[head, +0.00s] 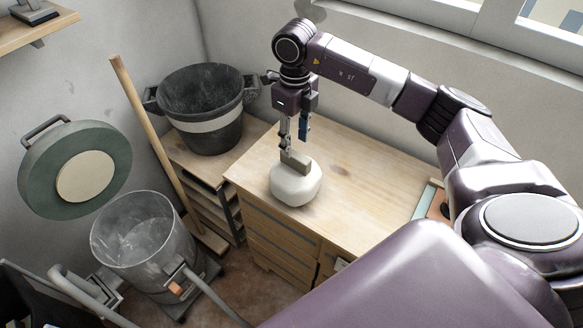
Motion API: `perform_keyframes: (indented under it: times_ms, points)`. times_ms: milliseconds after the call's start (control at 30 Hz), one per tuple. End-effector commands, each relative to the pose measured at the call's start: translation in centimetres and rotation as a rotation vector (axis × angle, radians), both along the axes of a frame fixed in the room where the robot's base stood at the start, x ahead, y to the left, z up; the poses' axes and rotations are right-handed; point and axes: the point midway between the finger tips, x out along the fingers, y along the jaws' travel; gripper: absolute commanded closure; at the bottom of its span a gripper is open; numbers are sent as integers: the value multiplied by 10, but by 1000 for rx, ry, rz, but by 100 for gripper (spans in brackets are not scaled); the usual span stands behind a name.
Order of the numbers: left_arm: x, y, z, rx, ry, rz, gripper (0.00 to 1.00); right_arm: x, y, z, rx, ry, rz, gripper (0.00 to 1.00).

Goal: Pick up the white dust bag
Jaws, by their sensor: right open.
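The white dust bag (296,186) is a rounded, pale lump on top of the wooden cabinet (350,180), near its left front edge. A flat tan piece (296,161) sits at its top; I cannot tell whether it is part of the bag. My right gripper (293,147) points down right above the bag, with its fingers apart and the fingertips close to the tan piece. I cannot tell whether they touch it. My left gripper is out of view.
A black bucket with a pale band (212,122) stands on a lower wooden unit at the left. A grey metal drum (139,236), a wooden pole (150,130) and a green round lid (40,186) are further left. The cabinet top right of the bag is mostly clear.

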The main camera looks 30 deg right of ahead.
Motion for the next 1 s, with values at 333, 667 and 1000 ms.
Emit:
perform_keyframes:
  times_ms: [333, 667, 1000]
  points:
    - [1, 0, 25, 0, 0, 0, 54, -5, 1, -45, 5, 2, 1, 59]
    - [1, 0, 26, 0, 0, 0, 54, -5, 0, -57, 3, -3, 1, 59]
    - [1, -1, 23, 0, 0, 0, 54, -5, 0, -60, 4, -3, 1, 59]
